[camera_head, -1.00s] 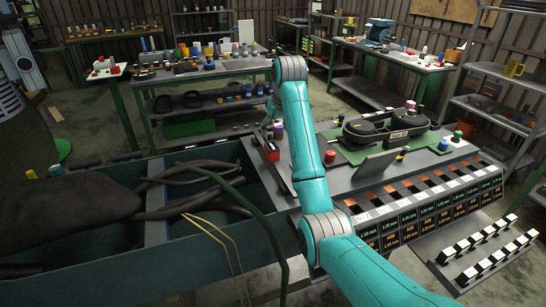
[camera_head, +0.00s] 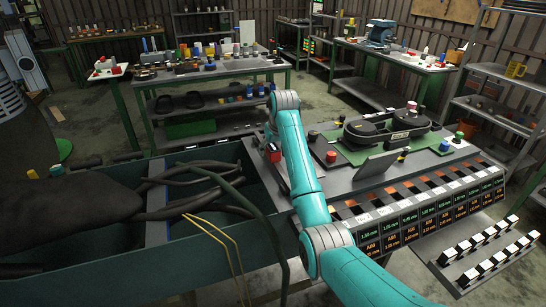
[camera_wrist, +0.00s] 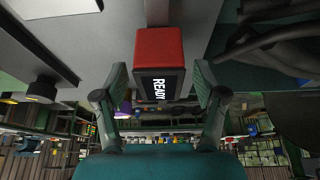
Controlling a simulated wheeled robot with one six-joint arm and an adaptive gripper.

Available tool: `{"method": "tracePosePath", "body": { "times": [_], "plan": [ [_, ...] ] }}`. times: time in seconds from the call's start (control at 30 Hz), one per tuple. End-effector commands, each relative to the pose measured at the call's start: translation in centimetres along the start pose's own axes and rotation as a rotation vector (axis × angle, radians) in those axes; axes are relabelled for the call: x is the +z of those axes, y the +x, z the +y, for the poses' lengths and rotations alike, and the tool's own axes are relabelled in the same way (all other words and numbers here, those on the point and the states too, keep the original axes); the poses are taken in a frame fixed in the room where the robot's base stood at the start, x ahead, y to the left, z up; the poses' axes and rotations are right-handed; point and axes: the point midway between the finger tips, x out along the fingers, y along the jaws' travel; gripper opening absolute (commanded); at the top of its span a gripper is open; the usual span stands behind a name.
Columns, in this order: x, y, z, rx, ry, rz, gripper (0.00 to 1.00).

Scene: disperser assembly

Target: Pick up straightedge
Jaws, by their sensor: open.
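I cannot make out a straightedge for certain in either view. My gripper (camera_wrist: 160,82) is open in the wrist view, its two fingers apart on either side of a red block with a dark "READY" display (camera_wrist: 160,85). The block appears to lie beyond the fingertips; I cannot tell whether they touch it. A narrow grey-brown bar (camera_wrist: 157,12) meets the block at the top of that view. In the head view the red-and-black block (camera_head: 272,153) shows at the bench's left end, beside my teal arm. My arm largely hides the gripper there.
The grey workbench (camera_head: 345,178) carries a green mat with a black device (camera_head: 385,130), a tilted dark panel (camera_head: 376,164) and a red button (camera_head: 331,157). Labelled bins (camera_head: 400,220) line its front. A teal trough with black hoses (camera_head: 200,185) lies left.

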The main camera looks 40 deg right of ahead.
Motion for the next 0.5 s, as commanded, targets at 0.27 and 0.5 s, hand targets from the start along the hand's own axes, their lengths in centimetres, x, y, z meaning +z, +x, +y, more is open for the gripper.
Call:
{"method": "tracePosePath", "body": {
  "times": [0.27, 0.5],
  "plan": [
    [-0.03, 0.07, 0.00, 0.000, 0.000, 0.001, 0.58],
    [-0.03, 0.05, -0.01, 0.000, 0.000, 0.001, 0.00]
  ]
}}
